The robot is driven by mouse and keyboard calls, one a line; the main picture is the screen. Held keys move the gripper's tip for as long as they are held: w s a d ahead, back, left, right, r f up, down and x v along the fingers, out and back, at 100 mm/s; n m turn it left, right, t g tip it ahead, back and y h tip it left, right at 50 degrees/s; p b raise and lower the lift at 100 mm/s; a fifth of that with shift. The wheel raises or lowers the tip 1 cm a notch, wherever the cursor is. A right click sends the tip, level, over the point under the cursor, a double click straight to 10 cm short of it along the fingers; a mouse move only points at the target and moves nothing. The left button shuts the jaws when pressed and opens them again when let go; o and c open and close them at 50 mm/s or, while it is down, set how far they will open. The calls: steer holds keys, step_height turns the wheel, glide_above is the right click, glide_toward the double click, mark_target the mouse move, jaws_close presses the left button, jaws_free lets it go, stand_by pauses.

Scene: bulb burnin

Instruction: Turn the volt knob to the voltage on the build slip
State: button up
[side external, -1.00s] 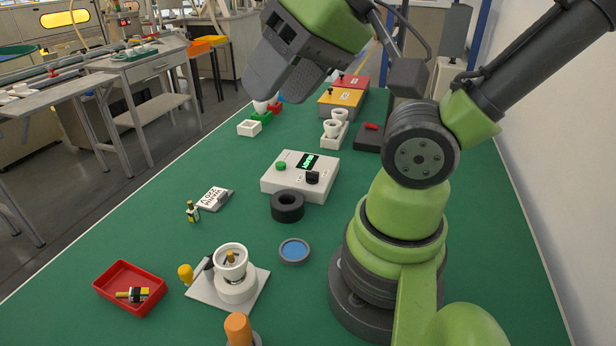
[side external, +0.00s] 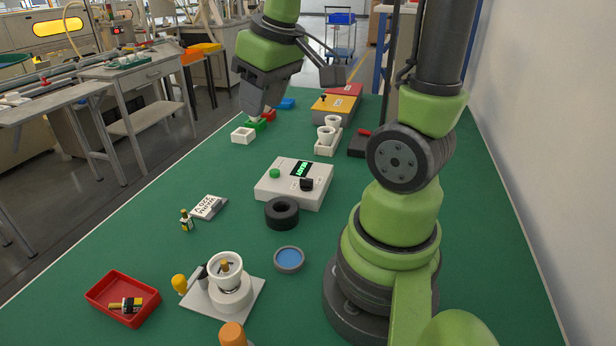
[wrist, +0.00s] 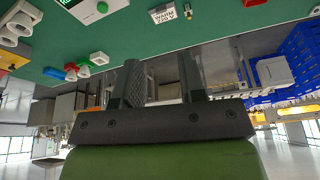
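The black volt knob (side external: 307,184) sits at the front right of a white control box (side external: 275,192) with a green button and a lit green display (side external: 301,169). The knob's setting is too small to read. The build slip (side external: 207,208) lies left of the box; in the wrist view the slip (wrist: 163,13) reads "WARM" and what looks like 220 V. My gripper (side external: 255,112) is beyond the box, over the far left of the mat, well away from the knob. In the wrist view my gripper (wrist: 163,78) has its two fingers apart with nothing between them.
A black ring (side external: 282,213) stands close before the box. A blue-topped round dish (side external: 289,258), a white socket fixture (side external: 222,292) and a red tray (side external: 123,300) are nearer. White cups in a holder (side external: 328,138) stand behind. The green mat left of the box is mostly clear.

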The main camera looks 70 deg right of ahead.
steer(key=d+f+n+g, duration=0.1)
steer(key=d+f+g, duration=0.1)
steer(key=d+f, duration=0.4)
steer(key=n+g, duration=0.1)
steer(key=g, duration=0.1)
glide_toward(308, 179)
steer(key=shift+y, duration=0.4)
steer(key=f, duration=0.9)
steer(key=shift+s+d+f, duration=0.15)
steer(key=shift+d, duration=0.15)
jaws_close()
